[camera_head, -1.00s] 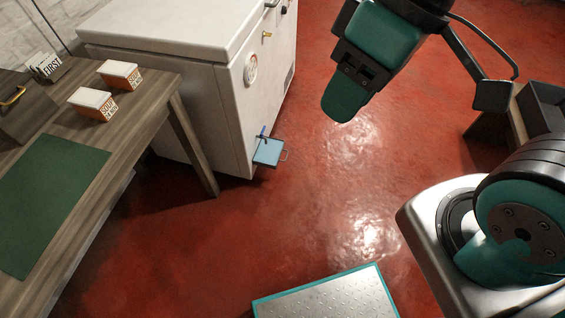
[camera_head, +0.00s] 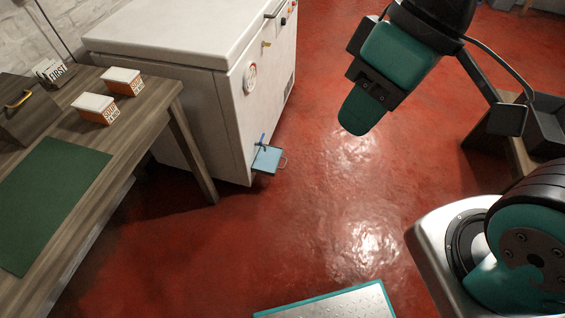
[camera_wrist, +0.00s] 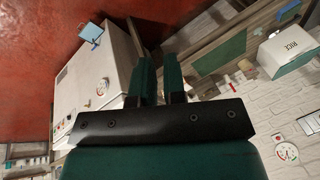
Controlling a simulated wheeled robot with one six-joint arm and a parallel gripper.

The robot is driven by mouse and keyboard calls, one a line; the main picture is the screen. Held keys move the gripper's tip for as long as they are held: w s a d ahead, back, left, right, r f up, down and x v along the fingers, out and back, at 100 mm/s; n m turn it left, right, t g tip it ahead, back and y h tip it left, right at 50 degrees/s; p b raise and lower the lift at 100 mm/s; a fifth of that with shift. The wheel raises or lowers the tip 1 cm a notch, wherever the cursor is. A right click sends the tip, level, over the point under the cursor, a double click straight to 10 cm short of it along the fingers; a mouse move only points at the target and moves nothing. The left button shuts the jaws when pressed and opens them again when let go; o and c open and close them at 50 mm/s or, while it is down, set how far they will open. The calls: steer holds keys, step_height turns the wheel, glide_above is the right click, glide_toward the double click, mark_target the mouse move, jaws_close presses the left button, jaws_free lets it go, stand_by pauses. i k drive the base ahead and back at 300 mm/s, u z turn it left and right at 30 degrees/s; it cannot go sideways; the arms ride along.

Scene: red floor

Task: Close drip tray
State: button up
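The drip tray (camera_head: 267,159) is a small light-blue tray with a thin wire handle. It sticks out low from the corner of the white chest freezer (camera_head: 236,118), just above the red floor, with a dark blue stick-like part beside it. It also shows in the wrist view (camera_wrist: 91,33), upper left. My gripper (camera_head: 358,118) hangs in the air to the right of the tray and well apart from it. In the wrist view its two green fingers (camera_wrist: 159,62) stand a narrow gap apart with nothing seen between them.
A wooden table (camera_head: 150,112) with a green mat (camera_head: 48,200) and two small boxes stands at the left; its leg is near the freezer. A metal-topped platform with a teal edge (camera_head: 330,303) is at the bottom. Red floor (camera_head: 230,250) is clear in front of the tray.

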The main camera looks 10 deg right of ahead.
mark_target(267, 162)
steer(key=z, duration=0.65)
steer(key=i, duration=1.15)
steer(key=u, duration=0.3)
